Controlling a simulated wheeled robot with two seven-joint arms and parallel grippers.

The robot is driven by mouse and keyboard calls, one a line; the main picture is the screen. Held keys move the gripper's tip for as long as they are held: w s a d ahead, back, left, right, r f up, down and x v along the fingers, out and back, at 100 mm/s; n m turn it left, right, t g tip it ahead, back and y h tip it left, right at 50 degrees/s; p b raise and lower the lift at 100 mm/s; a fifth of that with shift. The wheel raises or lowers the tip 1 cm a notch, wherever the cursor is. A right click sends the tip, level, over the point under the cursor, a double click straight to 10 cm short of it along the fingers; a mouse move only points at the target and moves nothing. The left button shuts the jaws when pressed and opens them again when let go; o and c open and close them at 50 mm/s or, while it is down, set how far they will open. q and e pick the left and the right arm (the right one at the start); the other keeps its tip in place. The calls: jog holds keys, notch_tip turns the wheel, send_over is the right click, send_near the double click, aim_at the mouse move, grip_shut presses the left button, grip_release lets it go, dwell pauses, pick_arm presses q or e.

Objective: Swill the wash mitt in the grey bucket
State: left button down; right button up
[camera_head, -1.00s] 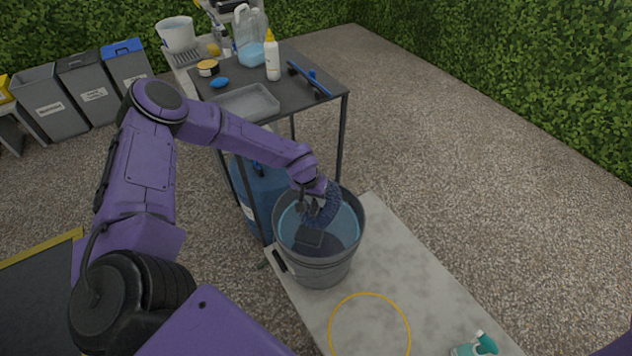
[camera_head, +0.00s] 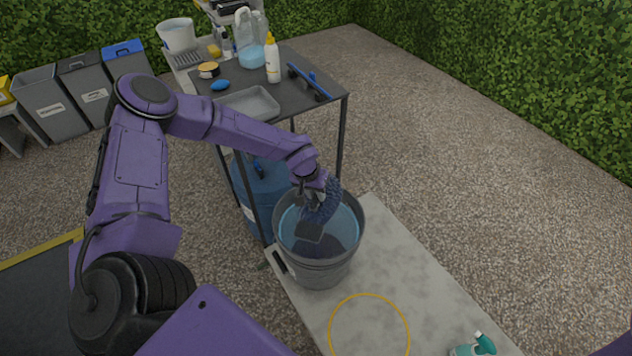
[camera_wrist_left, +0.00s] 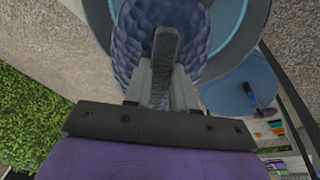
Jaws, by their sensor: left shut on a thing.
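The blue, knobbly wash mitt (camera_head: 322,205) is held at the mouth of the grey bucket (camera_head: 318,270), over or partly in the bluish water. My left gripper (camera_head: 313,196) is shut on the mitt; the wrist view shows the mitt (camera_wrist_left: 135,50) bunched around the fingers (camera_wrist_left: 163,75). A dark grey block-like part (camera_head: 309,231) shows below the mitt inside the bucket; I cannot tell what it belongs to. How much of the mitt is under water is unclear. My right gripper is out of view.
The bucket stands on a pale stone slab (camera_head: 420,270) with a yellow ring (camera_head: 369,335) and a teal spray bottle (camera_head: 474,346). Behind it is a dark table (camera_head: 270,95) with bottles and a tray (camera_head: 249,104). A blue drum (camera_head: 262,200) stands beneath.

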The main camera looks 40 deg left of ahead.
pick_arm(q)
jog(key=shift+r, duration=0.1)
jog(key=shift+w+v, duration=0.2)
jog(key=shift+v, duration=0.7)
jog(key=shift+w+v, duration=0.2)
jog(key=shift+v, duration=0.75)
jog(key=shift+d+r, duration=0.1)
jog(key=shift+d, duration=0.05)
